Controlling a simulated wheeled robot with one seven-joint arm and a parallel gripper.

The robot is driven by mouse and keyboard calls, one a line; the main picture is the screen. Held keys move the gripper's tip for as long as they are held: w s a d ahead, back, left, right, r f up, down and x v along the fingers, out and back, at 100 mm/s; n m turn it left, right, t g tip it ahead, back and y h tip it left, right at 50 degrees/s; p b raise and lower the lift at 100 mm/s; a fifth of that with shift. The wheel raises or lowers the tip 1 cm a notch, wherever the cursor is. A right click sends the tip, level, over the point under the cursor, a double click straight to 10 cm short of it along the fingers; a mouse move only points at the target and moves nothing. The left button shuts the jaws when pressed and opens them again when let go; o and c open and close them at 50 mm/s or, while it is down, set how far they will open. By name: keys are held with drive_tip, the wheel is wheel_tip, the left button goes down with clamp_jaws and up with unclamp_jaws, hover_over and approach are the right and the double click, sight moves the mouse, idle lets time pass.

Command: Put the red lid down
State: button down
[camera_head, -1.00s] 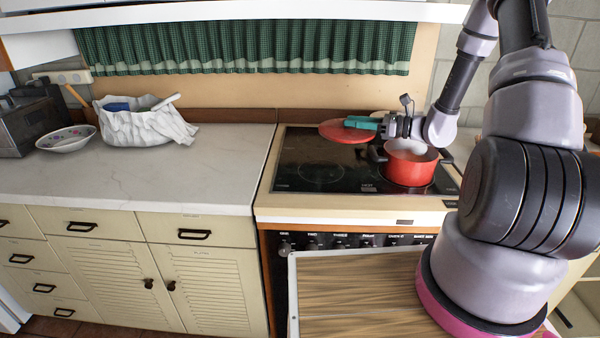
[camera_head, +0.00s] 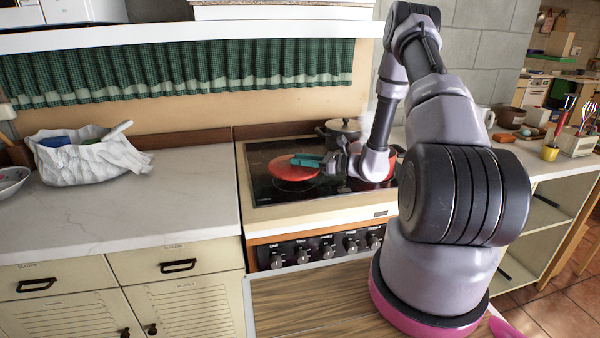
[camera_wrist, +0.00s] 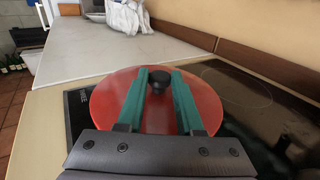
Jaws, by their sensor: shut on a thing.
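The red lid (camera_head: 285,169) is a flat disc with a black knob, over the left rear part of the black cooktop (camera_head: 318,193). In the wrist view, the teal fingers of my gripper (camera_wrist: 159,72) stand on either side of the knob, and the red lid (camera_wrist: 112,98) spreads out beneath them. My gripper (camera_head: 308,160) is shut on the lid. The lid lies level, at or just above the glass; I cannot tell whether it touches. The red pot (camera_head: 392,163) stands right of my gripper, mostly hidden behind my arm.
A dark lidded pot (camera_head: 341,130) stands at the back of the cooktop. The pale counter (camera_head: 165,200) to the left is largely clear, with a crumpled white bag (camera_head: 85,158) on it. The right counter holds several items, including a yellow cup (camera_head: 550,152).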

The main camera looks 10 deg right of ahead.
sight(301, 170)
wheel_tip(301, 170, down, 4)
drive_tip(key=shift+f, duration=0.1)
